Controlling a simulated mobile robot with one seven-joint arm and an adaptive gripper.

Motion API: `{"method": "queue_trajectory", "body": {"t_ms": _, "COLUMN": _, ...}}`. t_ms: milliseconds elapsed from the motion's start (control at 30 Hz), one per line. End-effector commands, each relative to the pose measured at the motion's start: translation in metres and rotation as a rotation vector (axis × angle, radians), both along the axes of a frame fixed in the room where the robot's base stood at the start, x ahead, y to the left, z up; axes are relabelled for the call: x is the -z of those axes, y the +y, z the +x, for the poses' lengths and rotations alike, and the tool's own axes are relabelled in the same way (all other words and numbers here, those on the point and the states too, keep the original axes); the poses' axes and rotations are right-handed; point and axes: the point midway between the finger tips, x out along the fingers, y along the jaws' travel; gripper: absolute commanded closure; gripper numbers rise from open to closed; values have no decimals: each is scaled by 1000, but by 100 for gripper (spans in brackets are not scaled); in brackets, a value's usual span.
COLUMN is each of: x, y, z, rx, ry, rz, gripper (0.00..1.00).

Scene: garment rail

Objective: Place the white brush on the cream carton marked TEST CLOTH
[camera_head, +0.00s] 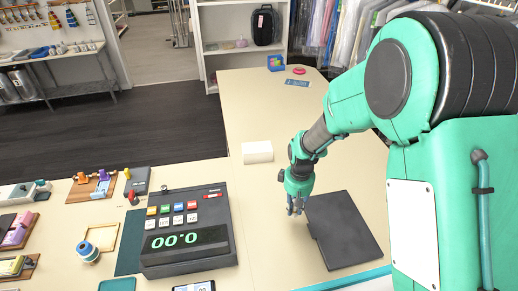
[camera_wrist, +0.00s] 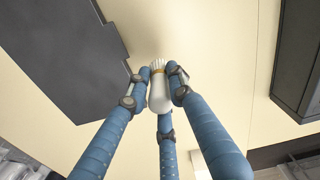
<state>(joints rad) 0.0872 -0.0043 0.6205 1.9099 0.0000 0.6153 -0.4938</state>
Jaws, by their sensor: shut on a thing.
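My gripper (camera_head: 295,207) hangs over the cream counter, left of the dark flat pad. In the wrist view my gripper (camera_wrist: 158,85) has its blue fingers closed around a white brush (camera_wrist: 158,98), with the pale bristles and a tan band showing beyond the fingertips. The brush cannot be made out in the head view. A cream carton (camera_head: 257,152) lies on the counter, behind and left of my gripper, apart from it. Its marking is not legible. A pale patch at the bottom of the wrist view may be this carton.
A dark register (camera_head: 187,229) stands left of my gripper. The dark pad (camera_head: 343,229) lies to the right. The counter (camera_head: 255,105) behind the carton is clear up to a blue box (camera_head: 276,62) and a red item (camera_head: 299,71). Hanging garments line the back right.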

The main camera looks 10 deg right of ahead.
Motion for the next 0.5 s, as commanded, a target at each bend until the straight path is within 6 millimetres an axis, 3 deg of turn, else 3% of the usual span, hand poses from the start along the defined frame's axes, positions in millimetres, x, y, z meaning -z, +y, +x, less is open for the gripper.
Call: {"method": "queue_trajectory", "body": {"t_ms": 500, "x": -33, "y": 15, "z": 84, "rx": -484, "ry": 1, "rz": 0, "gripper": 100}}
